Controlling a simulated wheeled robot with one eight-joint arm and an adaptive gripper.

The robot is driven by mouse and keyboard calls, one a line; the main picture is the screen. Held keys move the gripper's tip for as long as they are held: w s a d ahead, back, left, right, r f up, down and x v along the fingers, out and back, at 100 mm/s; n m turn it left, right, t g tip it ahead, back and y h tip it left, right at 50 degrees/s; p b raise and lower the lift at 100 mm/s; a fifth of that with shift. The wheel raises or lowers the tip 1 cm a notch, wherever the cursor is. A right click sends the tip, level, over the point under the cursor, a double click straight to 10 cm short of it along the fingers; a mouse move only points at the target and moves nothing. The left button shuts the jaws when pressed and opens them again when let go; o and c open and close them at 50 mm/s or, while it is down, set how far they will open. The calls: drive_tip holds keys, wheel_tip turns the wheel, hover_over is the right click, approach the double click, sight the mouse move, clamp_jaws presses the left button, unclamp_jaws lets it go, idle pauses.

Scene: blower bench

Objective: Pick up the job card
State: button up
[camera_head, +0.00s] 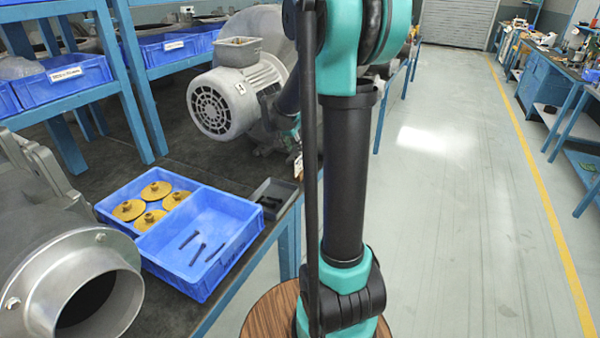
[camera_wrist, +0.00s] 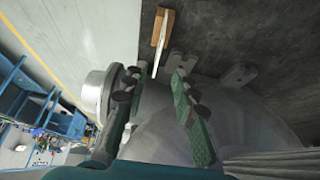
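In the wrist view, a tan wooden piece with a thin pale strip (camera_wrist: 162,38) stands on the dark bench top; the strip looks like the job card, seen nearly edge-on. My gripper (camera_wrist: 160,72) has its two green-padded fingers spread apart with nothing between them. The card is just beyond the fingertips and apart from them. In the head view, a small pale and tan item (camera_head: 298,166) at the bench edge, partly behind my arm, seems to be the same thing. My gripper is mostly hidden by my arm there.
A grey blower motor (camera_head: 225,103) stands close to my gripper. The floor at right is clear.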

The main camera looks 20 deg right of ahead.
sight(300, 157)
drive_tip(key=shift+x, duration=4.7)
drive_tip(key=shift+d+r, duration=0.1)
drive_tip(key=shift+d, duration=0.05)
drive_tip(key=shift+c, duration=0.3)
clamp_jaws()
